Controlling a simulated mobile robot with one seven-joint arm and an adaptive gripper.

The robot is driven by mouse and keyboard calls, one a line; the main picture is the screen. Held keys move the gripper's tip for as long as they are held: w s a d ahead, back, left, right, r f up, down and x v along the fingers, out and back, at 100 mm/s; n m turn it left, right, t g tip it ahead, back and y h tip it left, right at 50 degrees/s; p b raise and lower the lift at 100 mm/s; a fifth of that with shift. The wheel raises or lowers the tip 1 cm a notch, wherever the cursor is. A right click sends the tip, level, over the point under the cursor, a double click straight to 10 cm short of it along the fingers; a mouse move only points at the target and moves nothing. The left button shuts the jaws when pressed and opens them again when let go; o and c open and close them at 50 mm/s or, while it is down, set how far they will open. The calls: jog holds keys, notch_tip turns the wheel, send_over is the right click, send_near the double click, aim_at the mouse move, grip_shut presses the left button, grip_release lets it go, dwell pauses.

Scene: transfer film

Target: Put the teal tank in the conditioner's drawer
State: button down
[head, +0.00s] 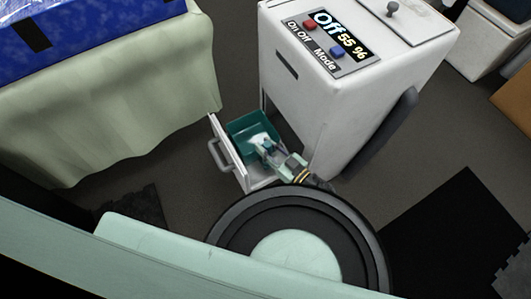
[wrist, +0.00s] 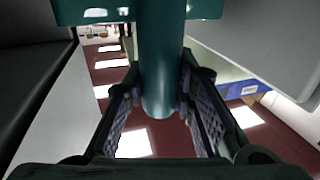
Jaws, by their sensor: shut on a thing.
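The teal tank (head: 243,128) is within the pulled-out drawer (head: 236,166) of the white conditioner (head: 345,92), between the drawer's front panel and the conditioner's body. I cannot tell whether it rests on the drawer's floor. My gripper (head: 266,149) reaches in from the lower right and hides part of the tank. In the wrist view the fingers of my gripper (wrist: 160,92) are shut on a round teal bar of the tank (wrist: 163,50), one finger on each side. The display on the conditioner's top reads Off and 55 %.
A table with a pale green cloth (head: 130,85) stands left of the drawer, with a blue box (head: 90,30) on it. A dark mat (head: 445,235) lies on the floor at the right. A dark curved part (head: 385,130) sticks out from the conditioner's right side.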

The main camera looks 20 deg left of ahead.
jog(key=shift+f, duration=2.1)
jog(key=shift+f+b, duration=0.15)
jog(key=shift+b, duration=0.15)
jog(key=c, duration=1.8)
grip_release()
jog(key=shift+f, duration=0.15)
jog(key=o, duration=0.5)
jog(key=shift+c, duration=0.2)
jog(key=shift+r, duration=0.35)
jog(key=b+v, duration=0.2)
jog(key=v, duration=1)
